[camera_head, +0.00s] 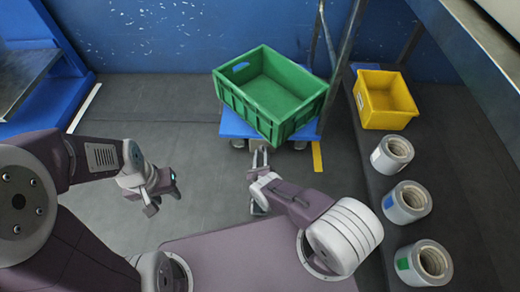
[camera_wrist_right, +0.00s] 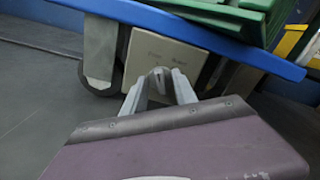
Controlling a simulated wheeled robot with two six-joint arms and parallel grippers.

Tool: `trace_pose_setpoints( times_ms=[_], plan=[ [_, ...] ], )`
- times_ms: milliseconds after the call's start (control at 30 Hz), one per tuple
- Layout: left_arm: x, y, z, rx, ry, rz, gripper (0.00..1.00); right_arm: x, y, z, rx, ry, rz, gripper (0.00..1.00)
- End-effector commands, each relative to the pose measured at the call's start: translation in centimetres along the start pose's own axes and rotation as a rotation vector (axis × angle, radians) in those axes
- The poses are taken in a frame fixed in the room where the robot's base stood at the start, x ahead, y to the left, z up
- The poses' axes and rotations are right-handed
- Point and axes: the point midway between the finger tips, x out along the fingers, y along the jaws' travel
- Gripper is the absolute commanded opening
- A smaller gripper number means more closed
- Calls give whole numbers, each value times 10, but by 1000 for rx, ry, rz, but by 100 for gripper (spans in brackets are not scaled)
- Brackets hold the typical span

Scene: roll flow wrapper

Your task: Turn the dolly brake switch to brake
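The dolly (camera_head: 232,124) has a blue platform with wheels and carries a green crate (camera_head: 272,92). In the right wrist view, a beige box (camera_wrist_right: 133,55) with small dark lettering sits under the platform (camera_wrist_right: 215,42). The brake switch (camera_wrist_right: 160,73) is a small grey piece on the box's face, partly hidden by my fingers. My right gripper (camera_head: 259,159) reaches the dolly's near side, its two fingers (camera_wrist_right: 161,84) apart on either side of the switch. Whether they press on it is unclear. My left gripper (camera_head: 163,193) hangs empty over the floor at left, its fingers apart.
A yellow bin (camera_head: 384,100) and several white rolls (camera_head: 392,155) stand on the dark surface at right. A metal post (camera_head: 345,60) rises beside the dolly. A blue wall (camera_head: 200,35) lies behind. The grey floor (camera_head: 150,105) left of the dolly is clear.

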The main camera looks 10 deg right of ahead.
Motion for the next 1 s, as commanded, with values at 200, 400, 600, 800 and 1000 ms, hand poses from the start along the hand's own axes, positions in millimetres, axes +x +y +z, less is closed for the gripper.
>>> trace_pose_setpoints(
  times_ms=[200, 400, 600, 800, 1000],
  plan=[
    [0, 0, 0, 0, 0, 0, 39, 0, 0, 0, 0, 0, 0, 20],
    [0, 0, 0, 0, 0, 0, 39, 0, 0, 0, 0, 0, 0, 0],
    [0, 0, 0, 0, 0, 0, 39, 0, 0, 0, 17, 0, -1, 0],
    [0, 0, 0, 0, 0, 0, 39, 0, 0, 0, 103, 1, -1, 0],
    [0, 0, 0, 0, 0, 0, 39, 0, -1, 0, 264, 1, -1, 0]
  ],
)
